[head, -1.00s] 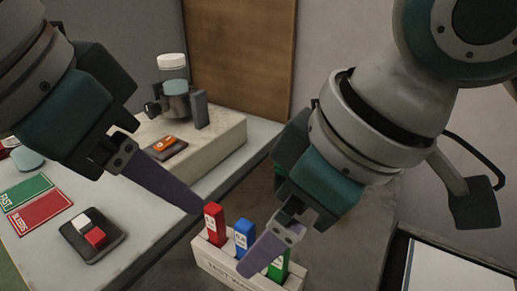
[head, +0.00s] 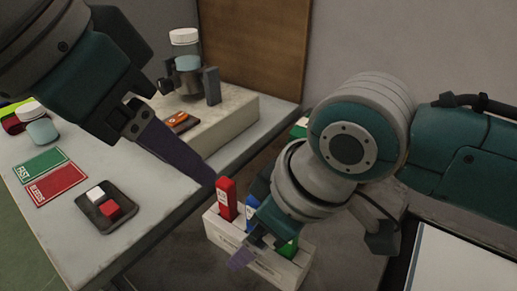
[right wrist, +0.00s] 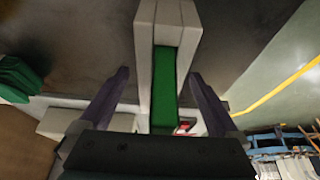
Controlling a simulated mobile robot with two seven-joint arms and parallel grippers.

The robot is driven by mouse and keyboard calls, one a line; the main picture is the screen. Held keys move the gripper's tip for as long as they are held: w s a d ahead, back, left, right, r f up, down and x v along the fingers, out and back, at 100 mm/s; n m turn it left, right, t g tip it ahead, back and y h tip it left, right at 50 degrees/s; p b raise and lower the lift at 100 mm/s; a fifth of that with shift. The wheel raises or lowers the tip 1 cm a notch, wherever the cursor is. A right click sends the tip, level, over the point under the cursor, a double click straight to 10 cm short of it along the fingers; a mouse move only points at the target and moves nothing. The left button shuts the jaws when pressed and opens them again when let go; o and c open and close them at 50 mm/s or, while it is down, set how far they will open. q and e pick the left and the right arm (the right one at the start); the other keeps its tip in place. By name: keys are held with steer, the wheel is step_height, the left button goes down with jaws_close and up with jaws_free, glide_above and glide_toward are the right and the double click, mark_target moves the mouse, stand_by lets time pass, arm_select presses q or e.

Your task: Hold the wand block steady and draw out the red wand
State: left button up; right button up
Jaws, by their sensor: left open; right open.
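The wand block (head: 272,269) is a pale box with a label on its front; it stands below the table edge in the head view. The red wand (head: 227,199) stands upright at its left end, the blue wand (head: 251,209) in the middle and the green wand (head: 289,248) at the right, partly hidden by my right arm. My left gripper (head: 205,174) is open, its visible finger close to the red wand's top. My right gripper (head: 243,257) is open in front of the block. In the right wrist view its fingers (right wrist: 160,74) lie either side of the green wand (right wrist: 164,85) and block.
The grey table (head: 150,235) at left holds a red card (head: 56,186), a green card (head: 40,164) and a dark tray (head: 103,222) with small red and white blocks. A raised pale platform (head: 230,115) carries a lidded jar (head: 186,55). A white panel (head: 455,262) lies lower right.

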steer(key=shift+c, duration=0.4)
jaws_close()
stand_by(0.6)
